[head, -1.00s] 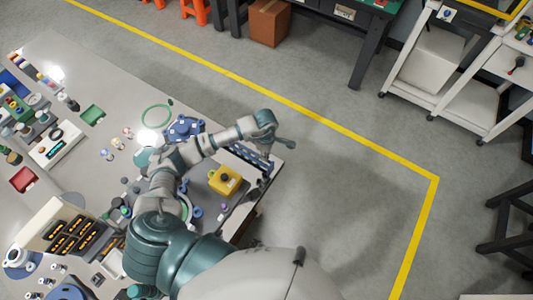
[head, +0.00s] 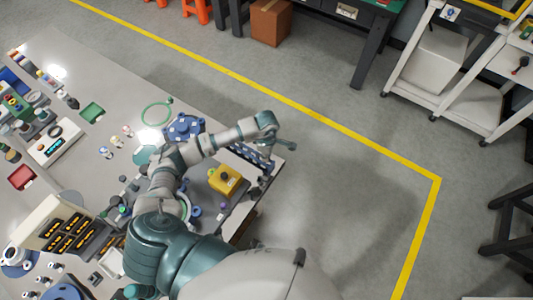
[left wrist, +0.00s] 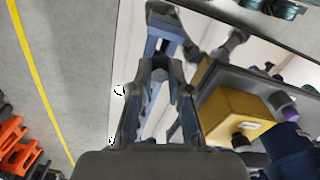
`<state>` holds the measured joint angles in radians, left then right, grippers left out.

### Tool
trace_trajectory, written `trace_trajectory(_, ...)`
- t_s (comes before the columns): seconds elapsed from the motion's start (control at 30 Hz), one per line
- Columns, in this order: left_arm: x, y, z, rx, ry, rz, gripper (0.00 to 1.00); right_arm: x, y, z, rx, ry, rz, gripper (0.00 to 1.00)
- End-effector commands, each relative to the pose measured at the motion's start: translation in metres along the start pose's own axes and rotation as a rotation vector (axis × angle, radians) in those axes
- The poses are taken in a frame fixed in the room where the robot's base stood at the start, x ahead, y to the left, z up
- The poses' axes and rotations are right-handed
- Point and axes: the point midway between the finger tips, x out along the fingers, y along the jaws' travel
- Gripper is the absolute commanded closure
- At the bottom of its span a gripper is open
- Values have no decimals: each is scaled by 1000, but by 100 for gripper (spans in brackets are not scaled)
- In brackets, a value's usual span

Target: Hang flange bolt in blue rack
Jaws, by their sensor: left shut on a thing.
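My left gripper (head: 284,144) reaches out at the table's right corner, beside the blue rack (head: 250,156). In the left wrist view its two fingers (left wrist: 160,70) are closed in on a thing, with the blue frame of the rack (left wrist: 165,22) just beyond the tips. The held thing, likely the flange bolt, is mostly hidden between the fingers, so I cannot tell whether it touches the rack. My right gripper is not in view.
A yellow box with a dark button (head: 224,180) stands close to the rack; it also shows in the left wrist view (left wrist: 236,113). A blue flanged part (head: 184,128) and a green ring (head: 157,112) lie farther back. Open floor lies right of the table.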

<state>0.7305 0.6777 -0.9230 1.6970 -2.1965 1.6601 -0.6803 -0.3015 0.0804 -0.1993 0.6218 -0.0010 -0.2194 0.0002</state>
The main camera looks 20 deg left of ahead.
Motion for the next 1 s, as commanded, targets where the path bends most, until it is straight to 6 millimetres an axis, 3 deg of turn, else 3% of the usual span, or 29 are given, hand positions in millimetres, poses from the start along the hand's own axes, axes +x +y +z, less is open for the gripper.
trace_trajectory(1.0, 13, 0, 2, 0, 0, 0, 100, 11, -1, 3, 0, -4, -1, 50)
